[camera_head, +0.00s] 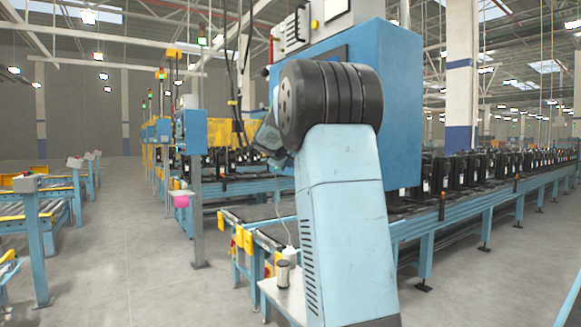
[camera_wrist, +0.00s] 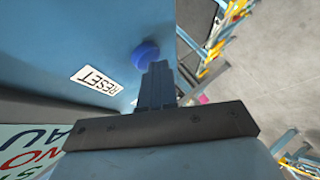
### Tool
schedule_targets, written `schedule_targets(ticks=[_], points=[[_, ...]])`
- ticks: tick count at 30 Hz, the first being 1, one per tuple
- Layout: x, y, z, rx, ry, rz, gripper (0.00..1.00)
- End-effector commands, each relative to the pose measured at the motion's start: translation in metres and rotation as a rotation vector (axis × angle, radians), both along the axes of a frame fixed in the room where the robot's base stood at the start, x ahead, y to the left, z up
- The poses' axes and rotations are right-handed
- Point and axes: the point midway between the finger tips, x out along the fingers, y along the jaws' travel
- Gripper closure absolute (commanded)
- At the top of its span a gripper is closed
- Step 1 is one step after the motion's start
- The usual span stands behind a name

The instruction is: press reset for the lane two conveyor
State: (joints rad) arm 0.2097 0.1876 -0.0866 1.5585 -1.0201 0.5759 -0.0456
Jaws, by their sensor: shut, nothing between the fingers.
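In the wrist view, a round blue button (camera_wrist: 146,54) sits on a blue panel (camera_wrist: 100,30). A white label reading RESET (camera_wrist: 95,79) is fixed to the panel beside the button. My gripper (camera_wrist: 157,68) is shut and empty, its fingertips at the button's lower edge in the picture. I cannot tell whether they touch it or stand just short of it. In the head view my arm covers the place where the gripper works, and the button is hidden there. The large blue cabinet (camera_head: 400,90) stands behind my arm.
A conveyor line (camera_head: 470,200) with dark compressors runs to the right behind my arm. A small white table (camera_head: 283,300) with a can on it stands close by my arm. Low roller stands (camera_head: 50,205) are on the left. The grey floor (camera_head: 150,260) between is clear.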

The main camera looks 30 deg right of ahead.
Motion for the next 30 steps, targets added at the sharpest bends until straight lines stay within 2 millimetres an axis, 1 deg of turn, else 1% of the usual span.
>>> schedule_targets(ticks=[13,25,30], points=[[0.000,-0.001,0.000,-0.001,0.000,-0.002,1.00],[-0.001,0.016,0.001,-0.001,-0.001,0.000,1.00],[-0.001,0.017,0.000,-0.001,-0.001,0.000,1.00]])
